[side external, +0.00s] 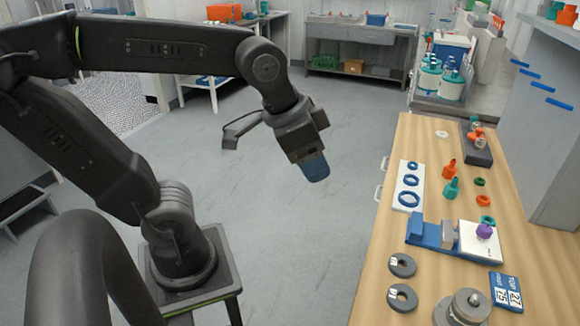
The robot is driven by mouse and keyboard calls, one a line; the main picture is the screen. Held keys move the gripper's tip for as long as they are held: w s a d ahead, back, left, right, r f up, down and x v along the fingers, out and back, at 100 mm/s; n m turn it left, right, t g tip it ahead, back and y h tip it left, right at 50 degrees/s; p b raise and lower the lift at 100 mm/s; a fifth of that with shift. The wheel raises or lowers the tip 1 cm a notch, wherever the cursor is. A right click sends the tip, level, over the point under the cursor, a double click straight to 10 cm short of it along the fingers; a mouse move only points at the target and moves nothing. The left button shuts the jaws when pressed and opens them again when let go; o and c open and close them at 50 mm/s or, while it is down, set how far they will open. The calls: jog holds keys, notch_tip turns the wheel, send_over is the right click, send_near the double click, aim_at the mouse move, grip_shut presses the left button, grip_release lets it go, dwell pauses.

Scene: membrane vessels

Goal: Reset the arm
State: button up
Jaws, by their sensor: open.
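My gripper (314,168) hangs over the open floor at the middle of the side external view, to the left of the wooden bench. It points down and slightly right, with blue at its tip. It is apart from everything on the bench. No object shows in it, though the fingers are small and partly hidden by the gripper body.
The wooden bench (425,142) stands at the right. It bears a white plate with blue rings (396,205), orange and teal fittings (451,188), a blue clamp fixture (425,232), a purple knob (484,231) and grey discs (402,297). The floor (270,240) around my arm is clear.

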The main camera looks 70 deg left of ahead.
jog(key=s+n, duration=0.1)
jog(key=s+a+f, duration=0.1)
jog(key=s+f+n, duration=0.1)
jog(key=shift+s+a+f+n+t, duration=0.2)
jog(key=shift+a+f+n+t, duration=0.05)
jog(key=shift+a+n+t, duration=0.05)
